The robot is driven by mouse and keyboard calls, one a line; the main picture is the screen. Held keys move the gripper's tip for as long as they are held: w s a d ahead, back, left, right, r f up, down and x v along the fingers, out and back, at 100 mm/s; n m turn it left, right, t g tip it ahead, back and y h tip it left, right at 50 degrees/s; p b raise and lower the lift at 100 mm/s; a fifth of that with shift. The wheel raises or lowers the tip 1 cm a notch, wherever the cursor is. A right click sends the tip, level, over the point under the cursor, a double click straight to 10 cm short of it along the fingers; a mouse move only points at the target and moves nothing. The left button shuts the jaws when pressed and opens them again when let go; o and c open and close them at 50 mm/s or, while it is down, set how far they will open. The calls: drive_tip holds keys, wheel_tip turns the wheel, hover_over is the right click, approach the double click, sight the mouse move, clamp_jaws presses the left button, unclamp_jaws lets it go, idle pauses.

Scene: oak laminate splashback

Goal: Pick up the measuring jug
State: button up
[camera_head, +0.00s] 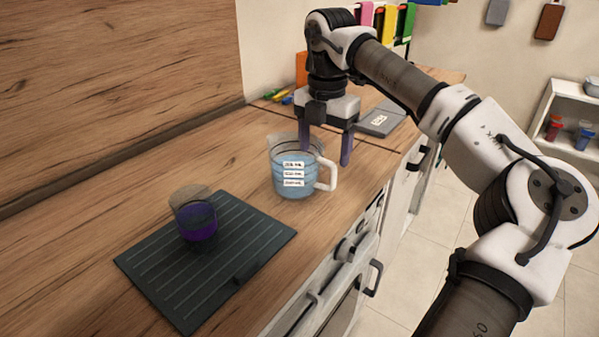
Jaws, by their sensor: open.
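The measuring jug (291,178) stands upright on the wooden counter, right of the dark ridged mat. It is clear, with light blue contents, white labels and a white handle (328,175) on its right side. My gripper (326,152) points down just behind the jug in the picture, with its two dark fingers spread apart and nothing seen between them. The left finger is partly hidden behind the jug's upper part. The right finger's tip is near the top of the handle. I cannot tell whether either finger touches the jug.
A glass with purple contents (199,221) stands on the dark ridged mat (235,258). A grey box (381,122) with a white label lies behind my gripper. A wooden splashback (110,85) borders the counter at left. Oven and cabinet handles (373,279) stick out from the front.

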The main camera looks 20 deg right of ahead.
sight(326, 165)
drive_tip(key=shift+d+f+p, duration=0.15)
drive_tip(key=shift+f+p, duration=0.15)
drive_tip(key=shift+f, duration=1.05)
drive_tip(key=shift+d+f+p, duration=0.1)
drive_tip(key=shift+f+p, duration=0.15)
drive_tip(key=shift+f, duration=1.1)
drive_tip(key=c, duration=1.5)
drive_tip(key=shift+r, duration=0.2)
drive_tip(key=shift+c, duration=0.2)
wheel_tip(326, 165, up, 20)
drive_tip(key=p, duration=0.1)
drive_tip(key=shift+f, duration=0.2)
